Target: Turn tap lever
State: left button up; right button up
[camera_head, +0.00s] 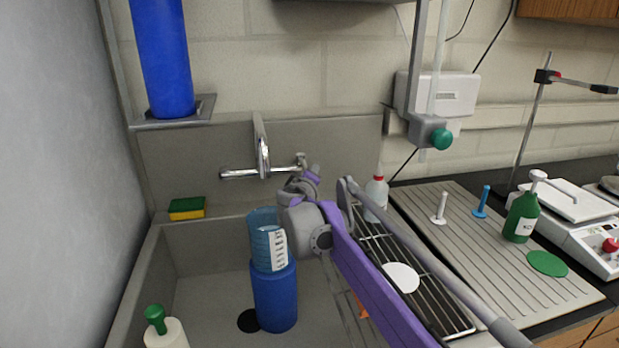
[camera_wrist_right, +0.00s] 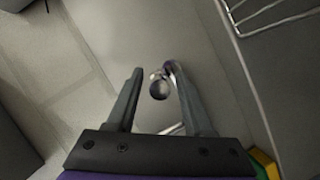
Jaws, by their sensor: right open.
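The chrome tap (camera_head: 262,150) is on the grey back wall above the sink, with a curved spout and a horizontal body. A small lever or knob (camera_head: 302,160) sits at the body's right end. My right arm reaches in from the right, and my right gripper (camera_head: 312,174) is close to that end, partly hidden by its own wrist. In the right wrist view my right gripper (camera_wrist_right: 160,75) is open, and a round chrome tap end (camera_wrist_right: 159,89) shows in the gap between its fingers. I cannot tell whether they touch. My left gripper is not in view.
Below the arm, a blue graduated beaker (camera_head: 266,238) stands on a blue cylinder (camera_head: 275,297) in the sink. A sponge (camera_head: 187,208) lies on the ledge at left. A wire rack (camera_head: 438,312) and a wash bottle (camera_head: 376,199) are at right.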

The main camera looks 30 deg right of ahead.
jog(key=shift+s, duration=0.1)
jog(key=p+v, duration=0.1)
jog(key=v, duration=0.9)
jog(key=shift+s+a, duration=0.25)
jog(key=shift+r, duration=0.1)
